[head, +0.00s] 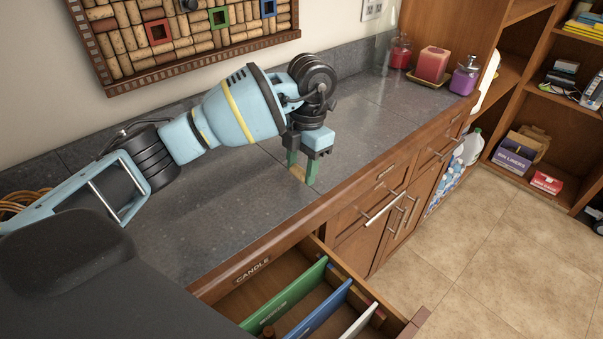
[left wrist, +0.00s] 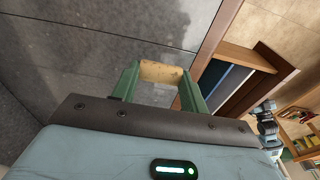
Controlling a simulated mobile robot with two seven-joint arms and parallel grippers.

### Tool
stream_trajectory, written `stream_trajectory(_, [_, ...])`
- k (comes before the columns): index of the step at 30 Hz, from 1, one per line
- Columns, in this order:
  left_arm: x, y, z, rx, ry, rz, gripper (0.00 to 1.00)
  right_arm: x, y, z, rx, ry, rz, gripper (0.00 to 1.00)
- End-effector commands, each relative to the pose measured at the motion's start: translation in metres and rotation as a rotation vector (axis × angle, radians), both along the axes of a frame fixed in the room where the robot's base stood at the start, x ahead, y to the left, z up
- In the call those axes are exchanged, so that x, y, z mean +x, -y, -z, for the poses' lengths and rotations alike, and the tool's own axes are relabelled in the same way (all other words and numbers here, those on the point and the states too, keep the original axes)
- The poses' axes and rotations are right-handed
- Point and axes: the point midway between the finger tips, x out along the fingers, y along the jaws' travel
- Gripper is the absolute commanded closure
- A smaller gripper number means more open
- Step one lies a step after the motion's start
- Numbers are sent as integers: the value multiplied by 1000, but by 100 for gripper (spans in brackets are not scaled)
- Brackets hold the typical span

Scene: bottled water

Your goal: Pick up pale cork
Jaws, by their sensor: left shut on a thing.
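The pale cork (left wrist: 161,73) is a tan cylinder held lengthwise between the two green fingertips of my left gripper (left wrist: 160,80) in the left wrist view. In the head view the left gripper (head: 302,177) points down at the grey counter near its front edge, shut on the cork (head: 298,172), which shows small between the fingers. I cannot tell whether the cork touches the counter. My right gripper is in neither view.
An open drawer labelled CANDLE, with a green divider (head: 290,299) and a blue divider (head: 318,311), juts out below the counter (head: 215,222). Candles, including a square red one (head: 433,64), stand at the counter's far end. A cork board (head: 185,35) hangs on the wall.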

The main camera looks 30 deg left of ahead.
Motion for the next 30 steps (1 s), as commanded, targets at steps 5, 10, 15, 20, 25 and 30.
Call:
stream_trajectory(5, [-18,22,-10,0,0,7,77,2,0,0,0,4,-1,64])
stream_trajectory(10, [-45,56,-14,-1,2,8,77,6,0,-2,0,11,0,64])
stream_trajectory(15, [-71,87,-19,0,2,6,77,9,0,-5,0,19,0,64])
stream_trajectory(20, [-88,108,-21,0,1,3,77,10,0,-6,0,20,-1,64])
stream_trajectory(25, [-98,120,-22,0,0,1,77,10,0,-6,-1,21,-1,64])
stream_trajectory(30, [-102,124,-22,0,1,0,77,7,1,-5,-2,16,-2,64])
